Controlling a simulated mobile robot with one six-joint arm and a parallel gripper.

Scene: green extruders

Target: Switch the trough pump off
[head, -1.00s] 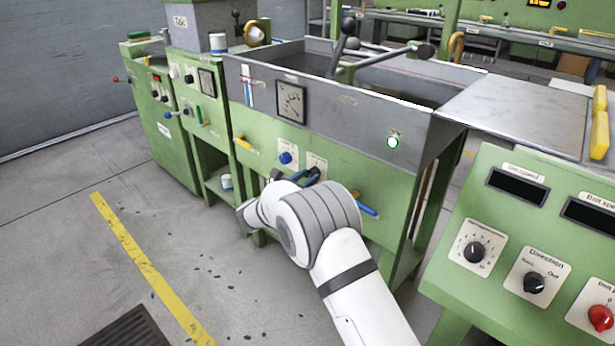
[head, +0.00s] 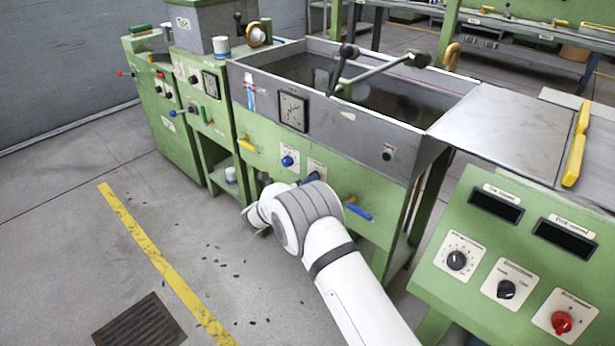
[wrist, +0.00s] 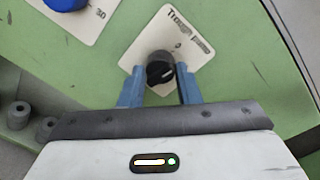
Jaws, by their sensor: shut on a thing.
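The trough pump switch (wrist: 160,70) is a black rotary knob on a cream plate (wrist: 190,30) labelled "Trough pump" in the wrist view. My gripper (wrist: 160,90) has its two blue fingers on either side of the knob and is shut on it. In the head view my gripper (head: 311,178) is at the front of the green trough cabinet, and my arm mostly hides the knob. The round lamp (head: 387,154) on the trough's grey wall is dark.
A blue knob (head: 288,161) sits left of the pump switch, and a blue lever handle (head: 358,211) sticks out to the right. A control panel (head: 480,270) with dials and a red knob stands at the lower right. The floor at left is open.

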